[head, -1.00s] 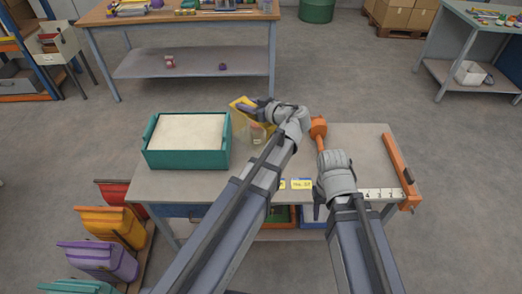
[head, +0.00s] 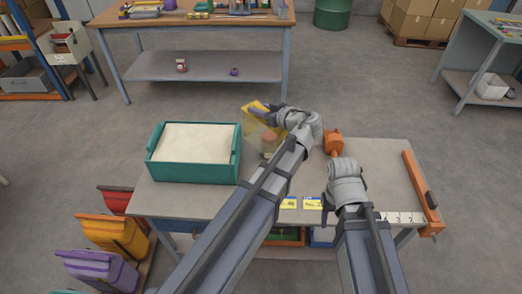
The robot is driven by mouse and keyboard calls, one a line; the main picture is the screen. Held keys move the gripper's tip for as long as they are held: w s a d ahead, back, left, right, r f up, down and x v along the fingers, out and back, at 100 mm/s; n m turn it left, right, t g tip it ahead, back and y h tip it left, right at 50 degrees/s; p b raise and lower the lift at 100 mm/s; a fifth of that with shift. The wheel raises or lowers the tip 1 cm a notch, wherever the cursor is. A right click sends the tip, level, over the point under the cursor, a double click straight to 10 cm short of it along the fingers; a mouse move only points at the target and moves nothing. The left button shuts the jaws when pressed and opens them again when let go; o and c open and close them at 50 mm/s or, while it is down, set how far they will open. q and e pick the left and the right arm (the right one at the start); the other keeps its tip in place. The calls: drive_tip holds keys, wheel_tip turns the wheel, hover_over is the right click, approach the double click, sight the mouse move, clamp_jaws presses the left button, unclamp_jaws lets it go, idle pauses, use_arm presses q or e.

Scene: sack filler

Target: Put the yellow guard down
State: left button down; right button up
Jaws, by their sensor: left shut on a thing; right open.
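The yellow guard (head: 252,126), with a see-through panel, is at the back of the workbench (head: 385,160), just right of the teal tray. My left gripper (head: 264,114) is shut on its upper part. I cannot tell whether the guard's lower edge touches the bench. A small reddish thing shows through or behind the panel. My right gripper (head: 328,206) is open and empty over the bench's front part, pointing down. My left forearm hides part of the bench's middle.
The teal tray (head: 152,168) of pale material stands on the bench's left. An orange-headed tool (head: 333,140) lies behind my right gripper. An orange bar (head: 420,190) lies along the right edge. The bench between tool and bar is clear.

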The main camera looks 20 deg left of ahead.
sight(258, 141)
use_arm(q)
wheel_tip(258, 141, down, 15)
drive_tip(key=b, duration=1.4)
drive_tip(key=shift+f, duration=0.15)
drive_tip(key=shift+f, duration=0.2)
drive_tip(key=c, duration=0.6)
unclamp_jaws()
drive_tip(key=shift+c, duration=0.2)
drive_tip(key=shift+r, duration=0.15)
